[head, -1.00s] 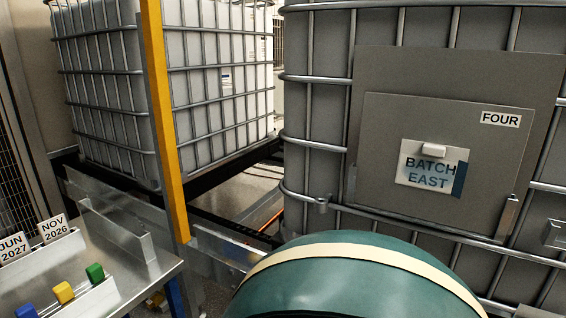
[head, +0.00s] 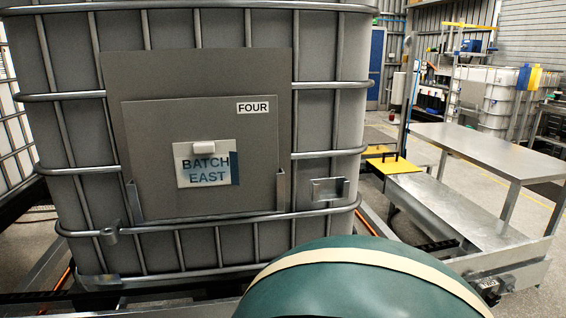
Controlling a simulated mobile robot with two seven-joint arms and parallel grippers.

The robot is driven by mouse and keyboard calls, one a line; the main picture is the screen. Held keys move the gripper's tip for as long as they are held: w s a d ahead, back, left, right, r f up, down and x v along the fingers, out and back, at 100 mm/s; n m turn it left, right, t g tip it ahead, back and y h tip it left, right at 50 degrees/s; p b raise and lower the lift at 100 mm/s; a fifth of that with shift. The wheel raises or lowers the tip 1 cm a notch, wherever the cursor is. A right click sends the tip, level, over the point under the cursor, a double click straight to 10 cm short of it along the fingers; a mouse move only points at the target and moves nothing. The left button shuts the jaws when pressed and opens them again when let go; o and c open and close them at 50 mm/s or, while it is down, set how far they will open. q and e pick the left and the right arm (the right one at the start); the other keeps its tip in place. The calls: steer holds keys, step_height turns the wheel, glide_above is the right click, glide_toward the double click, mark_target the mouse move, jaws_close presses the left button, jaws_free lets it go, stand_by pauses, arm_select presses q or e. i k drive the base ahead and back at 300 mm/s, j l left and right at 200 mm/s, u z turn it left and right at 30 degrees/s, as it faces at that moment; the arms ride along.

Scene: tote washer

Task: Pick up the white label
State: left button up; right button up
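A white label (head: 206,179) reading BATCH EAST in blue-grey letters is on the grey panel (head: 255,135) on the front of a large caged tote (head: 330,120). A small white block (head: 204,147) sits at its top edge, and a dark blue strip (head: 234,167) is along its right side. A smaller white label (head: 254,107) reading FOUR is higher on the same panel, to the right. Neither of my grippers is in view.
Metal bars cage the tote, and a small metal bracket (head: 329,190) is on its front right. A steel bench (head: 490,150) stands to the right, with a yellow-topped step (head: 393,165) beside it. Concrete floor shows beyond. My green rounded part fills the bottom centre.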

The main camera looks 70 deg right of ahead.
mark_target(213, 163)
steer(key=z, duration=1.7)
